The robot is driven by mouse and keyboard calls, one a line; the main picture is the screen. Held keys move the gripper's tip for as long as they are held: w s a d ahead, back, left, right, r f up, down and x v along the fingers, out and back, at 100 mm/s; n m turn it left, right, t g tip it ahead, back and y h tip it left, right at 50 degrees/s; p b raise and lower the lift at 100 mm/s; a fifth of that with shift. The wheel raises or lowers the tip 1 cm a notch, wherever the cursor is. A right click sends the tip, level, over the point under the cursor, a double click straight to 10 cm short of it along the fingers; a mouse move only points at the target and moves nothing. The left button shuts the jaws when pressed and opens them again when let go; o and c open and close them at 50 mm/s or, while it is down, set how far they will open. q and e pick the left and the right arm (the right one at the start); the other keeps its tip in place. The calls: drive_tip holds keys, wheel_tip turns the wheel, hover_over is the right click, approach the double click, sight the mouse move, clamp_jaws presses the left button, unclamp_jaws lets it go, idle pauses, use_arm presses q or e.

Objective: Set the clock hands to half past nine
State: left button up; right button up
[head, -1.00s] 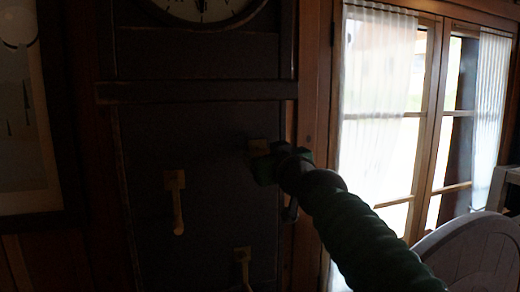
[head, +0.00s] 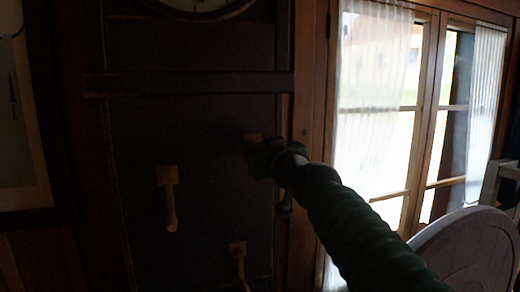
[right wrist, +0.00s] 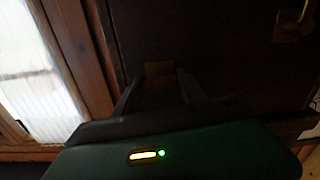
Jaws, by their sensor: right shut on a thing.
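The clock (head: 200,8) is a tall dark case on the wall. Only the bottom of its pale round face shows at the top edge of the head view; its hands are out of view. My right gripper (head: 257,150) is shut on a brass lever at the right of the dark panel, and its plate (head: 252,138) shows just above the jaws. In the right wrist view, the plate (right wrist: 158,69) sits between the two fingers (right wrist: 155,92). A second brass lever (head: 169,200) hangs down on the left, and a third (head: 239,255) is lower down. My left gripper is not in view.
A curtained window (head: 400,120) is on the right, with a pale round-backed chair (head: 465,250) in front of it. A framed picture (head: 20,130) hangs on the left. The panel between the levers is clear.

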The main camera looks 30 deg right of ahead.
drive_tip(key=shift+d+r+m, duration=0.1)
drive_tip(key=shift+d+m, duration=0.05)
drive_tip(key=shift+m, duration=0.15)
drive_tip(key=shift+a, duration=0.2)
drive_tip(key=o, duration=1.4)
drive_tip(key=shift+d, duration=0.1)
drive_tip(key=shift+c, duration=0.2)
